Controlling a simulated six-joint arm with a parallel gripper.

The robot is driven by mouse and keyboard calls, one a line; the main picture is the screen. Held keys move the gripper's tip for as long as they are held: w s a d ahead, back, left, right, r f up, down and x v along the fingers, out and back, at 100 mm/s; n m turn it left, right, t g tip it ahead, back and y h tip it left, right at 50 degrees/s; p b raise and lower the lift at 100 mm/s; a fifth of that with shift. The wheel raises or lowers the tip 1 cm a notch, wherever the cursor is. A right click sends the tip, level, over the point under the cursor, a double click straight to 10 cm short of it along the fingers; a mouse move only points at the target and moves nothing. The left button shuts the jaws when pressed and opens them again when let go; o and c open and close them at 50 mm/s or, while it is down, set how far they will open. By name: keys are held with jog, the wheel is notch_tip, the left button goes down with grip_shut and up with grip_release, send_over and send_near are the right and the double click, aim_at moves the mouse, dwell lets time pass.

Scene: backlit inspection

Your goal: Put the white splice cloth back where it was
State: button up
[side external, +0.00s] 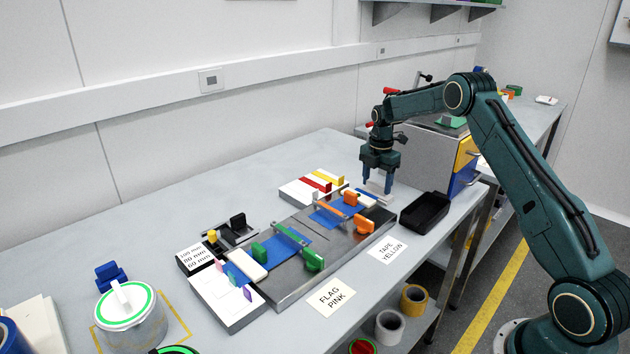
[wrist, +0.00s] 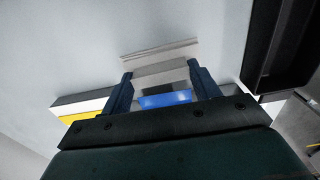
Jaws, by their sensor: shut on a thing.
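My gripper (side external: 377,182) points down over the far end of the work surface, between the black bin and the block of coloured strips. It is shut on a pale, flat-sided piece (side external: 376,189), which I take to be the white splice cloth. In the wrist view the pale piece (wrist: 160,72) spans the gap between the two dark blue fingers (wrist: 161,90). A dark patch and a blue face show just below it, and I cannot tell what they belong to. Whether the piece touches the surface under it is unclear.
The black bin (side external: 425,211) stands close on the right. A white block with red and yellow strips (side external: 312,186) is on the left. The grey fixture (side external: 345,247) carries orange and green clamps. Cards reading TAPE YELLOW (side external: 387,250) and FLAG PINK (side external: 331,297) lie in front.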

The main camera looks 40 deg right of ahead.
aim_at(377, 184)
jog(key=o, duration=0.9)
jog(key=shift+o, duration=0.2)
notch_tip(377, 184, up, 12)
jog(key=shift+r, duration=0.15)
dwell(0.5)
